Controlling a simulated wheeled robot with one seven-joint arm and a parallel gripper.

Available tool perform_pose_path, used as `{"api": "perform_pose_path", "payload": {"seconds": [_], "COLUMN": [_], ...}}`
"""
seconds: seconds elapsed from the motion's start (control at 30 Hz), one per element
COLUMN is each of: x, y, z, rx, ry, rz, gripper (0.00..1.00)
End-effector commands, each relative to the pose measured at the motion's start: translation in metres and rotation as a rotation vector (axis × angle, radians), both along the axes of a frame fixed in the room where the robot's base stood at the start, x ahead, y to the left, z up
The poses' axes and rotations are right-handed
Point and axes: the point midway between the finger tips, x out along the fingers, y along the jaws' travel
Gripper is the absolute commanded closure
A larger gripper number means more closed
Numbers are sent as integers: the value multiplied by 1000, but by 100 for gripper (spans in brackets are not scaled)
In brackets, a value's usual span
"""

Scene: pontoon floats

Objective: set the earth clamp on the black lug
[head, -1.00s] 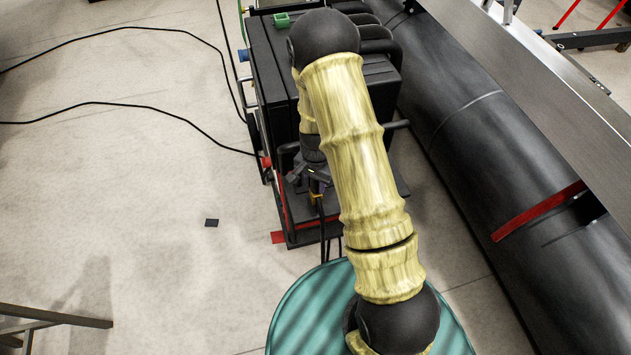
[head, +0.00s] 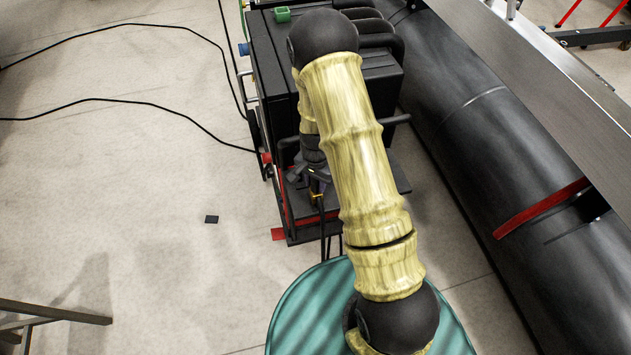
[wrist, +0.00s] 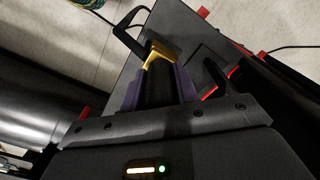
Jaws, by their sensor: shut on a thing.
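My gripper (wrist: 158,88) has purple fingers shut on the earth clamp, a dark body with a brass-coloured end (wrist: 158,54) in the wrist view. The clamp is over a flat dark plate at the near end of the black machine. In the head view my gripper (head: 314,180) hangs beside the machine's near end, with a small bit of the brass end (head: 317,197) showing below it. I cannot make out the black lug for certain against the dark frame, nor whether the clamp touches anything.
The black machine (head: 350,75) has bar handles and red corners. A large black cylinder (head: 480,130) lies to its right. Black cables (head: 130,103) run over the floor on the left. A small dark square (head: 211,219) lies there; the floor around it is clear.

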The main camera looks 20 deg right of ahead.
Motion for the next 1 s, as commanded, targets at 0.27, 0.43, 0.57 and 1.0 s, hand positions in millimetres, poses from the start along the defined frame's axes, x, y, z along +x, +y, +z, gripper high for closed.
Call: {"api": "perform_pose_path", "payload": {"seconds": [0.27, 0.43, 0.57, 1.0], "x": [1, 0, 0, 1], "y": [1, 2, 2, 2], "z": [-2, -2, -3, 46], "rx": [0, 1, 0, 0], "ry": [-1, -1, 1, -4], "rz": [3, 3, 3, 5], "gripper": [45, 45, 45, 45]}}
